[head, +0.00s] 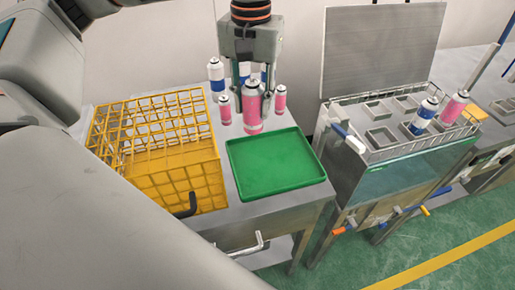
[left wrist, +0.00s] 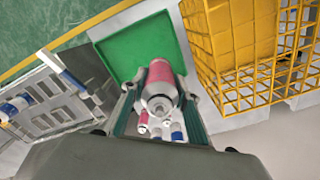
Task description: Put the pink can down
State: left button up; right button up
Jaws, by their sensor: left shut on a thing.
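The pink can (head: 252,108), with a silver top, is held upright by my left gripper (head: 252,84), just behind the green tray. In the left wrist view the pink can (left wrist: 159,88) sits between the two fingers of my left gripper (left wrist: 160,100). The can's base shows near the tray's far edge; whether it touches the table I cannot tell. Two smaller pink cans (head: 225,109) and (head: 280,99) stand on either side of it. A white and blue can (head: 216,76) stands behind, and another is partly hidden by the gripper. My right gripper does not show.
The empty green tray (head: 275,187) lies on the metal table in front of the can. A yellow wire crate (head: 205,180) stands to the left. To the right is a tank with a wire rack (head: 400,148) holding a blue and white can and a pink can, with a raised lid (head: 375,50).

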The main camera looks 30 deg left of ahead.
pick_arm(q)
notch_tip(320, 180, down, 14)
jog(key=shift+w+f+b, duration=0.1)
jog(key=shift+b, duration=0.3)
jog(key=o, duration=0.8)
jog(key=shift+f, duration=0.15)
jog(key=o, duration=0.4)
notch_tip(320, 180, up, 12)
jog(key=shift+r+p, duration=0.2)
jog(key=shift+p, duration=0.2)
